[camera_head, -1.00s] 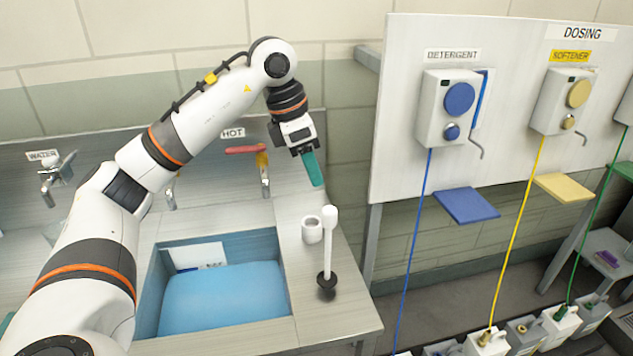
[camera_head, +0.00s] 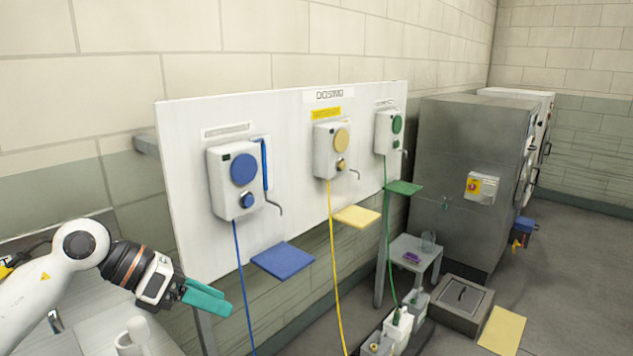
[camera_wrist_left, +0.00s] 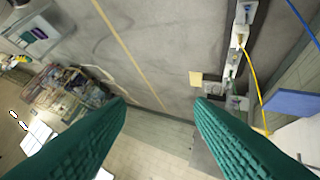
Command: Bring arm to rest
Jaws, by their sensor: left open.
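My left gripper (camera_head: 208,296) has teal fingers and shows at the lower left of the head view, in front of the dosing board. In the left wrist view the two teal fingers (camera_wrist_left: 160,115) are spread apart with nothing between them. The white arm with its orange ring comes in from the left edge. My right gripper is in neither view.
The white dosing board (camera_head: 290,180) carries blue, yellow and green dispensers. A blue shelf (camera_head: 283,260) and yellow shelf (camera_head: 356,216) jut out below. A white cup (camera_head: 128,345) stands on the counter below the arm. A small table (camera_head: 415,252) and grey machine (camera_head: 450,165) stand right.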

